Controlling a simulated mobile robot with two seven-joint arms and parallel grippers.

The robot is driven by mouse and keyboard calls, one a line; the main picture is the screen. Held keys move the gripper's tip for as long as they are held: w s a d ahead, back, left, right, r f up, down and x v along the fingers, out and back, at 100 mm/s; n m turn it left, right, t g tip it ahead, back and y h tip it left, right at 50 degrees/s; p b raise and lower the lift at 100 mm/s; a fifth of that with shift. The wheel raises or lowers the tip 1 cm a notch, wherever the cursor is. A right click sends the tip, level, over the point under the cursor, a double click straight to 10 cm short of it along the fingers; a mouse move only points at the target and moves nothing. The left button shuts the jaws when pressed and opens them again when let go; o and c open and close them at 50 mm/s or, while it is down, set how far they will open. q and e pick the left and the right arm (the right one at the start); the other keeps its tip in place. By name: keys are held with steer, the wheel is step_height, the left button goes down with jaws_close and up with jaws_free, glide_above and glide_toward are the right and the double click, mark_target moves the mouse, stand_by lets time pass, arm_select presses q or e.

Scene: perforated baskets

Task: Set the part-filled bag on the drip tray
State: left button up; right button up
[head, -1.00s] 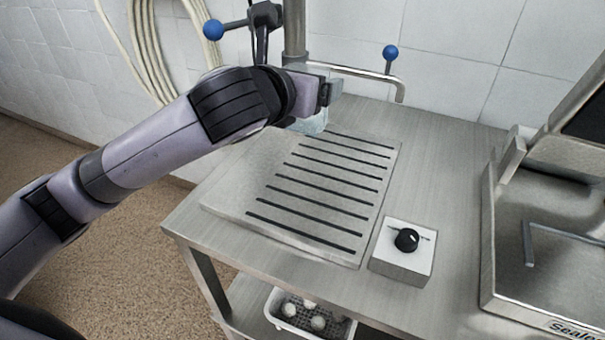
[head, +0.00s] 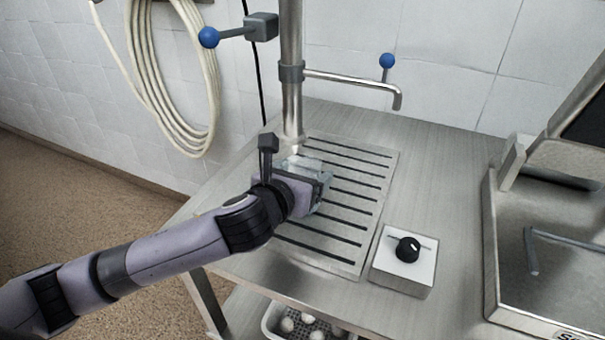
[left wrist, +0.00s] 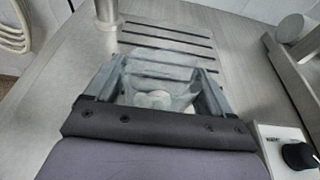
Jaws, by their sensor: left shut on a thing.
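The drip tray (head: 350,205) is a flat metal plate with dark slots on the steel table; its slots also show in the left wrist view (left wrist: 165,35). My left gripper (head: 318,188) is over the tray's left part, shut on the part-filled bag (head: 303,164). The bag is clear and bluish. In the left wrist view the bag (left wrist: 158,68) sits between the fingers (left wrist: 165,90), with something whitish low inside it. The gripper hides much of the bag, and I cannot tell whether its bottom touches the tray. My right gripper is not in view.
A metal post (head: 291,75) with a bent spout (head: 365,84) stands behind the tray. A control box with a black knob (head: 405,262) sits at the tray's front right. A steel sealer (head: 550,270) stands at right. A basket with white items (head: 300,325) is below.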

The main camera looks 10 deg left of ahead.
arm_select(q)
steer(key=o, duration=0.9)
steer(key=shift+r, duration=0.1)
steer(key=shift+s+r, duration=0.1)
steer(key=shift+s, duration=0.1)
steer(key=v, duration=1.1)
steer(key=shift+s+a+r, duration=0.1)
steer(key=shift+s, duration=0.2)
